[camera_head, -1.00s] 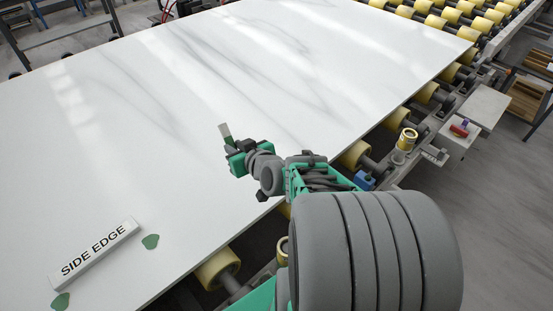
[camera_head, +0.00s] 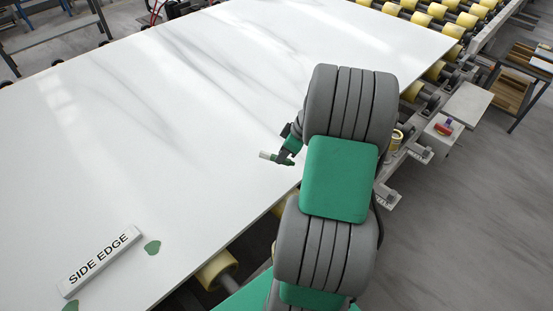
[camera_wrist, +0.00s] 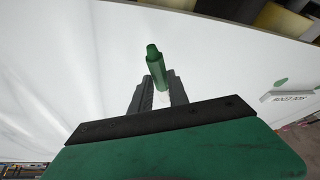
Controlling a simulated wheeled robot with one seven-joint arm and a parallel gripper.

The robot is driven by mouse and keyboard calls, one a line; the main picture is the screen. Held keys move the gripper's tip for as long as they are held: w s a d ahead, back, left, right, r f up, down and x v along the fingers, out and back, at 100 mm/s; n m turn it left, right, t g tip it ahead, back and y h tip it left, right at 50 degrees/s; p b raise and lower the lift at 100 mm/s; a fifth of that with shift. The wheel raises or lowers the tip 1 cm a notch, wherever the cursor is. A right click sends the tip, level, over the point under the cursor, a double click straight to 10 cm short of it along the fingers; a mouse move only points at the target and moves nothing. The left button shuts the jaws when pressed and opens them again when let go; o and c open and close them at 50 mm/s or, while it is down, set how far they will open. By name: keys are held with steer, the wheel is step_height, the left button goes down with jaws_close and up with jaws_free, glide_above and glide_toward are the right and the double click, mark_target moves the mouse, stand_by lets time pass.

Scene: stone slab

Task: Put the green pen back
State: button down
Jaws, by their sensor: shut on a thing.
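The green pen (camera_head: 278,159) has a white section at its left end and lies nearly level in the head view, above the white slab (camera_head: 150,130) near its right edge. My gripper (camera_head: 287,154) is shut on it. In the wrist view the pen's green end (camera_wrist: 156,68) sticks out beyond the two dark fingers of my gripper (camera_wrist: 161,92), and a pale part shows between them. The arm hides part of the gripper and the slab edge in the head view.
A white "SIDE EDGE" block (camera_head: 100,262) and green patches (camera_head: 152,247) lie on the slab at lower left. Yellow rollers (camera_head: 216,270) run along its right edge. A gold can (camera_head: 397,140) and a grey box with a red and blue item (camera_head: 444,127) stand beyond the arm.

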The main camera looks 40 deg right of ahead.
steer(key=w+f, duration=0.1)
steer(key=f, duration=0.1)
steer(key=w+f, duration=0.2)
steer(key=shift+d+p, duration=0.2)
steer(key=shift+p, duration=0.15)
steer(key=shift+w+f, duration=0.2)
steer(key=shift+f, duration=1.55)
steer(key=shift+f, duration=0.1)
steer(key=c, duration=1.3)
jaws_free()
steer(key=shift+o, duration=0.2)
steer(key=b+v, duration=0.1)
steer(key=v, duration=1.1)
steer(key=a+r+m+h, duration=0.1)
steer(key=a+r, duration=0.3)
steer(key=a, duration=0.4)
steer(key=a+r+m, duration=0.1)
steer(key=a+r, duration=0.3)
steer(key=a, duration=0.3)
steer(key=s+a+r+m, duration=0.1)
steer(key=s+a+m, duration=0.1)
steer(key=s+a, duration=0.2)
steer(key=s+a+r+m+h, duration=0.1)
steer(key=s+a, duration=0.3)
steer(key=a, duration=0.5)
steer(key=shift+s+r+m, duration=0.4)
steer(key=shift+r+m, duration=0.1)
steer(key=shift+r, duration=0.2)
